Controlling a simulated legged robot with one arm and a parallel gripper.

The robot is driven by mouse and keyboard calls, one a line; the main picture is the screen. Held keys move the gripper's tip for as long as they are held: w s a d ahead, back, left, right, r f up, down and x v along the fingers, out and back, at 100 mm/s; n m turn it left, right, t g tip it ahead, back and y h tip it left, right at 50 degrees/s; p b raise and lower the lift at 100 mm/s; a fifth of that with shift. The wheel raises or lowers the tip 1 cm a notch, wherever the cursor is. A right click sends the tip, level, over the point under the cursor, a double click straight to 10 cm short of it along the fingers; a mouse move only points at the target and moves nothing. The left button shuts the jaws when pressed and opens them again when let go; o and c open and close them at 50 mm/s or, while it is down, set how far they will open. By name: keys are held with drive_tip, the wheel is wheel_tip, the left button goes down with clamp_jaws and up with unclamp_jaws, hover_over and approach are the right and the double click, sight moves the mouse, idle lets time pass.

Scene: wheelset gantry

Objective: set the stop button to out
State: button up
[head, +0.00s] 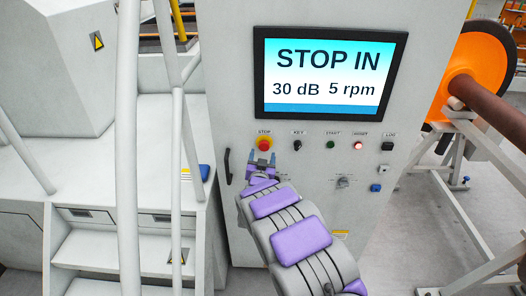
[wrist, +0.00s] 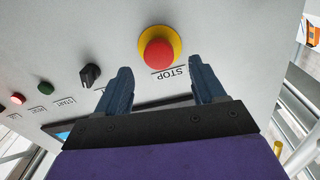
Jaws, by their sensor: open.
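The red stop button (head: 264,143) with its yellow collar sits on the grey control panel (head: 225,70), under the label STOP. The wrist view shows its red cap (wrist: 159,55) ahead of my fingers, roughly between them. The screen (head: 330,75) reads "STOP IN", "30 dB" and "5 rpm". My gripper (head: 262,158) is just below the button in the head view. In the wrist view my gripper (wrist: 157,88) is open, its two dark fingers apart with nothing between them. The fingers do not appear to touch the button.
A black key switch (head: 298,146), a green start button (head: 331,144), a lit red reset button (head: 358,146) and a black log knob (head: 387,146) line the panel to the right. A black handle (head: 227,166) is at left. White railings (head: 128,150) stand further left.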

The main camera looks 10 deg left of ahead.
sight(264, 147)
drive_tip(key=shift+w+a, duration=0.2)
drive_tip(key=shift+w, duration=0.9)
drive_tip(key=shift+w+a, duration=0.15)
drive_tip(key=shift+w, duration=0.95)
drive_tip(key=shift+c, duration=0.3)
clamp_jaws()
